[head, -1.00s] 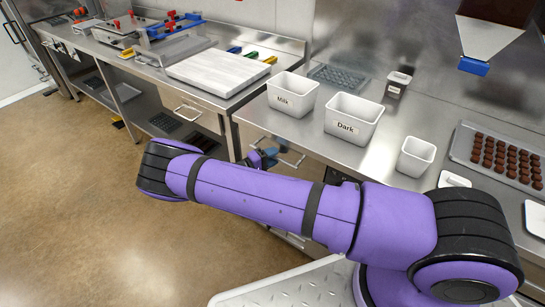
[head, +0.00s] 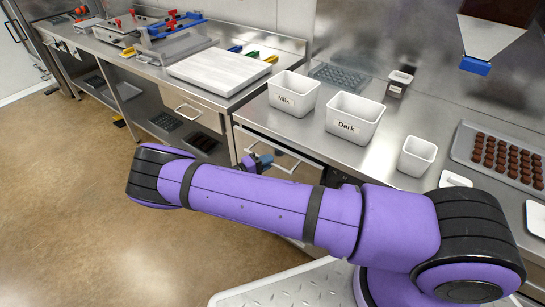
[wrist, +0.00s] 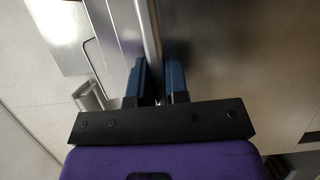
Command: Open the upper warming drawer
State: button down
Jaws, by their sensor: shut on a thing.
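The upper warming drawer (head: 300,173) is the steel front under the counter below the Milk and Dark bins. It stands slightly out from the cabinet, with its top edge showing. Its bar handle (head: 285,165) is partly hidden by my arm. My gripper (head: 262,161) is at the left end of this handle, mostly hidden behind my purple arm. In the wrist view, the blue fingers of my gripper (wrist: 158,82) are on either side of the metal handle bar (wrist: 151,40), shut on it.
The Milk bin (head: 293,93), the Dark bin (head: 354,117) and a small white bin (head: 416,156) stand on the counter above. A tray of chocolates (head: 500,158) is at the right. Another closed drawer (head: 190,108) is at the left. The floor (head: 80,200) in front is clear.

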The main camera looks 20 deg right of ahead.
jog(key=s+a, duration=0.9)
jog(key=a, duration=0.3)
jog(key=s+a, duration=0.9)
jog(key=a, duration=0.4)
jog(key=shift+s, duration=0.1)
jog(key=c, duration=1.1)
grip_release()
jog(key=shift+a, duration=0.1)
jog(key=v, duration=1)
jog(key=shift+s+a, duration=0.15)
jog(key=shift+a, duration=0.15)
